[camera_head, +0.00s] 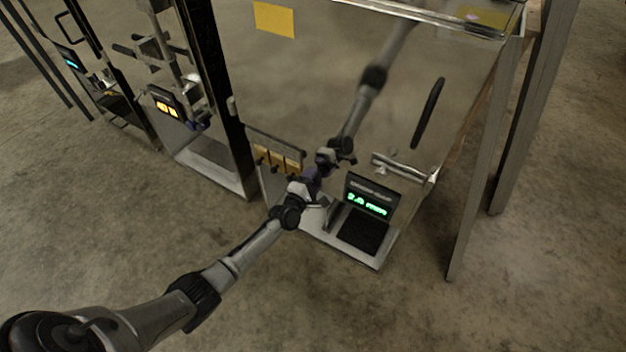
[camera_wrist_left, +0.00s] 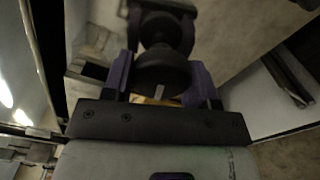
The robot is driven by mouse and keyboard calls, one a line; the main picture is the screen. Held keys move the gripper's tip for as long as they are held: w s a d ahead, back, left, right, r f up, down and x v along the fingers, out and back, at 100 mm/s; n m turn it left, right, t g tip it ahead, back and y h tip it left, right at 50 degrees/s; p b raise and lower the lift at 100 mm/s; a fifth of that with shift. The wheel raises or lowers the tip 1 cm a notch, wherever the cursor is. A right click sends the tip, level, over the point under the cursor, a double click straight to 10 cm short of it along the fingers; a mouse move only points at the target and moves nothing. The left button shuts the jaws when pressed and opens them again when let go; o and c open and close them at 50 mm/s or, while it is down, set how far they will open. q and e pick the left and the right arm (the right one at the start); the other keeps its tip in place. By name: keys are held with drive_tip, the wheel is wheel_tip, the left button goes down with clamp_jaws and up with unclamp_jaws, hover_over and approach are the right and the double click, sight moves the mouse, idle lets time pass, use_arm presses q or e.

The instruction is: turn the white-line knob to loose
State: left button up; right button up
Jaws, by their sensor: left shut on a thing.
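The white-line knob (camera_wrist_left: 160,80) is round and black, between the two purple fingers of my left gripper in the left wrist view. There the gripper hides the knob. The fingers stand on both sides of the knob, and its far side is hidden. My right gripper is out of view.
A small display with green digits (camera_head: 368,203) stands right of the gripper on a metal base plate (camera_head: 376,262). Yellow tags (camera_head: 278,160) hang to the left. The shiny panel (camera_head: 300,80) mirrors my arm. Metal posts (camera_head: 480,170) stand at right. The floor in front is clear.

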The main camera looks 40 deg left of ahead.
use_arm(q)
drive_tip(key=o, duration=0.9)
drive_tip(key=shift+s+r+p, duration=0.15)
drive_tip(key=shift+s+p, duration=0.15)
drive_tip(key=s+p, duration=0.1)
drive_tip(key=s, duration=0.3)
drive_tip(key=s+d+p, duration=0.1)
drive_tip(key=s+p, duration=0.1)
drive_tip(key=s, duration=0.2)
drive_tip(key=s+d+p, duration=0.1)
drive_tip(key=s+p, duration=0.1)
drive_tip(key=s, duration=0.3)
